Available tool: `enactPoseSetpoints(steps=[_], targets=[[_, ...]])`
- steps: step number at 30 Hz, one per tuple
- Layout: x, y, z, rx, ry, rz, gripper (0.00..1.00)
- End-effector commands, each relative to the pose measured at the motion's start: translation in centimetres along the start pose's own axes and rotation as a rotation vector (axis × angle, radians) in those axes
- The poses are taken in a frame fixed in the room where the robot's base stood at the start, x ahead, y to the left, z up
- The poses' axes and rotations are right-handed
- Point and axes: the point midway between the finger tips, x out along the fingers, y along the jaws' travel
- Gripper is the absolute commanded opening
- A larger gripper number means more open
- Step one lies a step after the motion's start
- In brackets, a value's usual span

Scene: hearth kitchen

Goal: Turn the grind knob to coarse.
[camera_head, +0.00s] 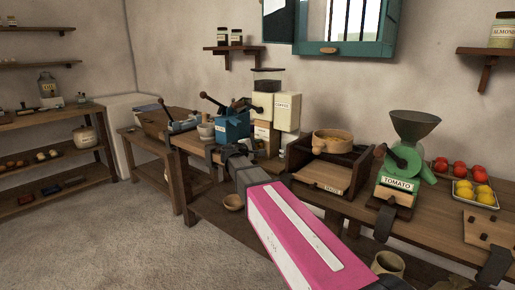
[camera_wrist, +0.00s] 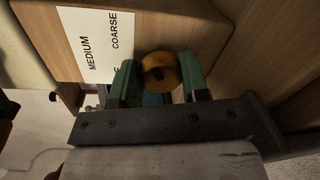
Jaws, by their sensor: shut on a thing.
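A round brass-coloured knob (camera_wrist: 161,68) with a dark mark on its face shows on a wooden panel in the wrist view. A white label (camera_wrist: 82,38) beside it reads MEDIUM and COARSE, turned sideways, with another word mostly hidden by a finger. My gripper (camera_wrist: 160,88) has its two green fingers on either side of the knob, shut on it. Which way the knob points is hard to tell. In the head view my gripper (camera_head: 232,152) reaches to the bench near the blue machine and the coffee grinder; the knob is hidden there.
A wooden tray box (camera_head: 325,172) and a green tomato mill (camera_head: 405,160) stand to the right. Open floor lies left.

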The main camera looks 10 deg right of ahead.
Motion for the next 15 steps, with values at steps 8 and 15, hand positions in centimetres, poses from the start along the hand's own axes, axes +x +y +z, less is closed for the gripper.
enactPoseSetpoints(steps=[8, 15], targets=[[-0.10, -0.30, 0.14, 0.003, -0.001, -0.008, 0.45], [-0.06, -0.17, 0.08, 0.001, -0.001, -0.004, 0.66]])
